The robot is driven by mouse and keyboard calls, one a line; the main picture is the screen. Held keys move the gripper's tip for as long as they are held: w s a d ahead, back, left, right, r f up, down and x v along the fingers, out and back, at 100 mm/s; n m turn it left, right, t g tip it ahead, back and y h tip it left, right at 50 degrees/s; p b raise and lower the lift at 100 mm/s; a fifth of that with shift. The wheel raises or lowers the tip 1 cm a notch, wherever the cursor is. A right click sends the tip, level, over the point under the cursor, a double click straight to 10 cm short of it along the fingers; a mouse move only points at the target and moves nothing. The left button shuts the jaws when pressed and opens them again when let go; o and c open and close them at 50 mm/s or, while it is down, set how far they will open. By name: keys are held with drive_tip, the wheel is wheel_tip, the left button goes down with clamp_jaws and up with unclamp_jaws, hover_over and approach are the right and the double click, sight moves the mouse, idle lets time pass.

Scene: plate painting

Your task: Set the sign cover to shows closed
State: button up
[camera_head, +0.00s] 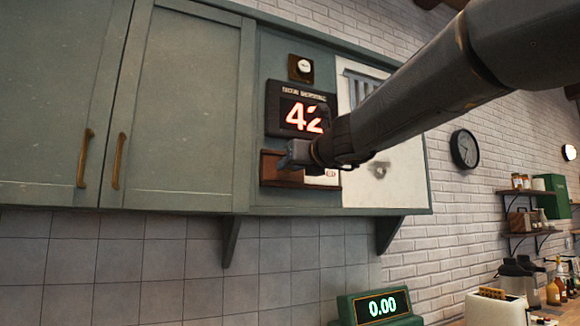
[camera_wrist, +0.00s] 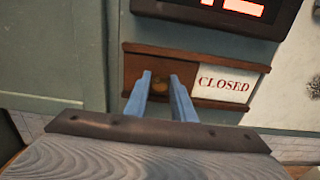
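The sign is a wooden frame on the cabinet wall, with a brown sliding cover (camera_wrist: 205,80) over its left part. The white panel reading CLOSED (camera_wrist: 223,85) is uncovered at the right. In the head view the brown cover (camera_head: 270,168) shows left of a white panel (camera_head: 330,182), partly hidden by my arm. My gripper (camera_wrist: 161,76) is in front of the cover, its two blue-grey fingers apart. A small brownish knob (camera_wrist: 158,86) shows between them; I cannot tell whether they touch it. In the head view my gripper (camera_head: 288,157) is at the cover.
A display reading 42 (camera_head: 302,117) hangs just above the sign, with a small round dial (camera_head: 303,67) over it. Closed cabinet doors (camera_head: 180,100) are to the left. A white panel (camera_head: 400,175) is to the right. A register display (camera_head: 382,306) stands below.

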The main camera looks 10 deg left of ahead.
drive_tip(key=o, duration=0.3)
drive_tip(key=shift+s+a, duration=0.1)
drive_tip(key=shift+a, duration=0.05)
drive_tip(key=shift+o, duration=0.2)
drive_tip(key=b+v, duration=0.1)
drive_tip(key=v, duration=0.6)
drive_tip(key=shift+s+d, duration=0.25)
drive_tip(key=shift+s, duration=0.1)
